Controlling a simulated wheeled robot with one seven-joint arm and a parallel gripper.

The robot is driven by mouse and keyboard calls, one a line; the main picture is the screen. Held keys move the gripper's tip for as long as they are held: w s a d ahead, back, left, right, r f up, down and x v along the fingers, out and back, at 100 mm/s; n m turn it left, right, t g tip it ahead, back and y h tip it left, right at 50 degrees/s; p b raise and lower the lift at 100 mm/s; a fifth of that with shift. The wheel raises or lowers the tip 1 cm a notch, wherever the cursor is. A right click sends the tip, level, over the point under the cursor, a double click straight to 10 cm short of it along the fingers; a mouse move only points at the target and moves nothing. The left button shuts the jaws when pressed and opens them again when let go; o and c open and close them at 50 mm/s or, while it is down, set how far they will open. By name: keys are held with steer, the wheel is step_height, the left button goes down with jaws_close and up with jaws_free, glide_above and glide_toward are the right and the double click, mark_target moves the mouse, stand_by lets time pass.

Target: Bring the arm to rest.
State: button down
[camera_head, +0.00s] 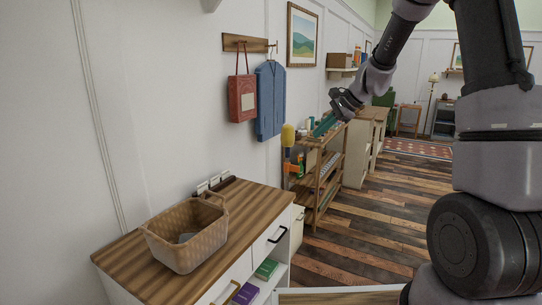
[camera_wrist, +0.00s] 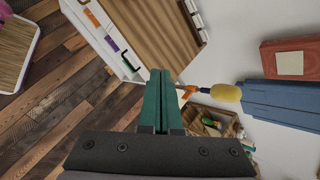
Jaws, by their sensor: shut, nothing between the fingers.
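My arm comes down from the upper right in the head view. My gripper (camera_head: 323,125) hangs in the air ahead of a wooden shelf, clear of the wall. In the wrist view my gripper (camera_wrist: 158,77) shows two green fingers pressed together, with nothing between them. The fingers point toward the edge of a wood-topped cabinet, apart from it as far as I can tell.
A cabinet (camera_head: 125,262) with a wicker basket (camera_head: 190,244) stands at the lower left. A red bag (camera_head: 242,98) and a blue garment (camera_head: 270,100) hang on the wall. A shelf (camera_head: 320,184) stands behind. Plank floor (camera_head: 392,205) is open at the right.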

steer(key=s+d+r+n+t+h, duration=0.1)
steer(key=s+d+r+n, duration=0.15)
steer(key=s+r, duration=0.45)
steer(key=s+d+r+n+h, duration=0.1)
steer(key=s+r+n, duration=0.3)
steer(key=s, duration=0.5)
steer(key=s+d+r+n+t+h, duration=0.1)
steer(key=s+d, duration=0.1)
steer(key=s, duration=0.5)
steer(key=s+d+r+n+t+h, duration=0.1)
steer(key=s+d+r+h, duration=0.1)
steer(key=s, duration=0.5)
steer(key=shift+s+d+r+n, duration=0.15)
steer(key=shift+s+d+n, duration=0.2)
steer(key=shift+d, duration=0.3)
